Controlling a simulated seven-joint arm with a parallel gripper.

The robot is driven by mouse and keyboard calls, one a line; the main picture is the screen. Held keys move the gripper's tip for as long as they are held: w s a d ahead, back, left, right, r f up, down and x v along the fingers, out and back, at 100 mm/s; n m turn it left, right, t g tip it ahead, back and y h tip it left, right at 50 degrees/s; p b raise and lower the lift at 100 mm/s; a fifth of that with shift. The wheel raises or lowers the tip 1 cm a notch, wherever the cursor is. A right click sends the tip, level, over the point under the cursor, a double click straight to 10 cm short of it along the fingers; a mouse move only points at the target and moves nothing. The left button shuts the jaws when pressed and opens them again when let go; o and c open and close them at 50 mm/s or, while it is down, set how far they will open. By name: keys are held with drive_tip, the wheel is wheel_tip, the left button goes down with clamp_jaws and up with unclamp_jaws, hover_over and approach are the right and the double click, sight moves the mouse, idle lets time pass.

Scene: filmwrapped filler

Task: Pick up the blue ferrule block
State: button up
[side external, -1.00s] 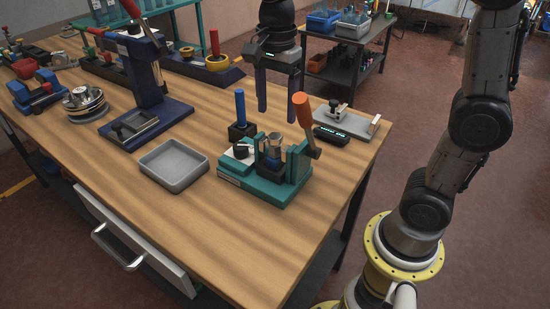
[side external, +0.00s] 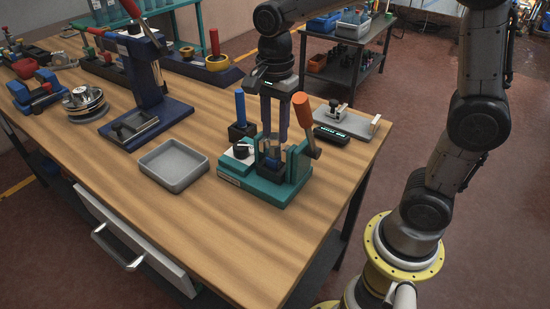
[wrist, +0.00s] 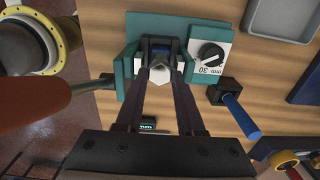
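The blue ferrule block (side external: 272,162) sits low in the teal clamp fixture (side external: 262,190), with only a small blue part showing. In the wrist view, blue shows (wrist: 161,43) between dark jaws, with a grey metal piece (wrist: 158,73) nearer the camera. My gripper (side external: 275,145) points down into the fixture from above. In the wrist view, its two dark fingers (wrist: 159,65) stand on either side of the grey piece, apart from each other. Their tips are partly hidden among the dark jaws, so contact with the block cannot be made out.
The fixture's orange-handled lever (side external: 303,113) rises close to the right of my fingers. A blue-handled tool in a black holder (side external: 241,110) stands close to the left. An empty grey tray (side external: 173,166) lies further left. The front of the wooden table (side external: 215,235) is clear.

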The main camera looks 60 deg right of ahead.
clamp_jaws()
idle(0.9)
